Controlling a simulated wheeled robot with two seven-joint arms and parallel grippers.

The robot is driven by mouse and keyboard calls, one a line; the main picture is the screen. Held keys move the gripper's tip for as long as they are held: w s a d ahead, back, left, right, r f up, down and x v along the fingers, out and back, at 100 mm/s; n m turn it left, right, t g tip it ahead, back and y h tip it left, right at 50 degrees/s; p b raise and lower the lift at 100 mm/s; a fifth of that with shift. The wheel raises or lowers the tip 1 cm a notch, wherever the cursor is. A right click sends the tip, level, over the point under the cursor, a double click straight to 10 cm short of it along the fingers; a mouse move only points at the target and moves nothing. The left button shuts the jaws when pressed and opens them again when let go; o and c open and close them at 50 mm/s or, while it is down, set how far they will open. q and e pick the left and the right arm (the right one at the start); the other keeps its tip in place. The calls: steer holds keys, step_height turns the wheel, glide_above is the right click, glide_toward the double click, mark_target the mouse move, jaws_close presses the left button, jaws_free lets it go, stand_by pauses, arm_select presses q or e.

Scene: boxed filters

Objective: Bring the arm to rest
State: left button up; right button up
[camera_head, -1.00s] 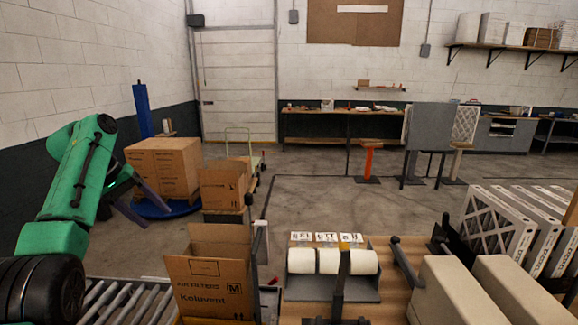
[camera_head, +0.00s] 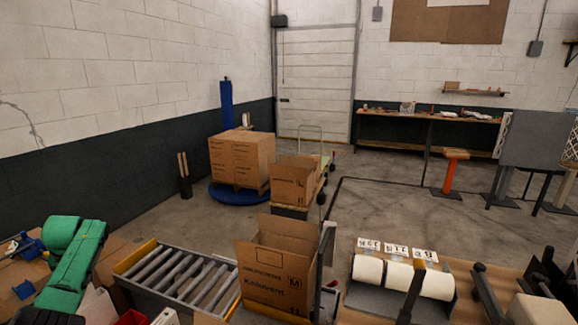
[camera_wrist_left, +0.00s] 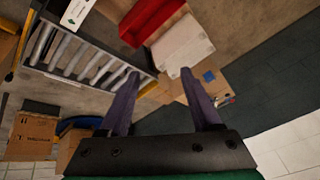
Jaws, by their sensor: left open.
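My left arm (camera_head: 75,262), green with black joints, is low at the lower left of the head view; its gripper does not show there. In the left wrist view my left gripper (camera_wrist_left: 159,75) has its two purple-grey fingers spread apart with nothing held between them. Beyond the fingers that view shows a roller conveyor (camera_wrist_left: 72,55), a red bin (camera_wrist_left: 150,18) and a white box (camera_wrist_left: 182,46). My right arm and gripper are in neither view.
The conveyor (camera_head: 183,272) and an open cardboard carton (camera_head: 272,280) stand right of my arm. A bench with white rolls (camera_head: 398,277) is further right. Blue and red items (camera_head: 132,318) lie near the arm. Open floor (camera_head: 180,215) lies behind, before stacked boxes (camera_head: 240,158).

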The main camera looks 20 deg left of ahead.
arm_select(q)
steer(key=s+a+f+m+y, duration=0.5)
steer(key=s+a+f+m, duration=0.15)
steer(key=s+f, duration=0.4)
steer(key=s+d+f+m+t+h, duration=0.1)
steer(key=s+d+f+m, duration=0.2)
steer(key=s+f+m, duration=0.75)
steer(key=s+d+f+n+g+h, duration=0.1)
steer(key=s+d+f+n+h, duration=0.15)
steer(key=d+f, duration=0.85)
steer(key=s+d+f+n+h, duration=0.1)
steer(key=s+d+f+h, duration=0.15)
steer(key=d+f, duration=0.85)
steer(key=s+d+f+h, duration=0.1)
steer(key=d+f+h, duration=0.15)
steer(key=d, duration=1.05)
steer(key=s+d+f+h, duration=0.1)
steer(key=s+d+f, duration=0.15)
steer(key=d, duration=1.05)
step_height(320, 180, down, 12)
steer(key=d+n+b, duration=0.1)
steer(key=d+b, duration=0.1)
steer(key=b, duration=0.9)
steer(key=shift+w+b, duration=0.3)
steer(key=shift+b, duration=0.05)
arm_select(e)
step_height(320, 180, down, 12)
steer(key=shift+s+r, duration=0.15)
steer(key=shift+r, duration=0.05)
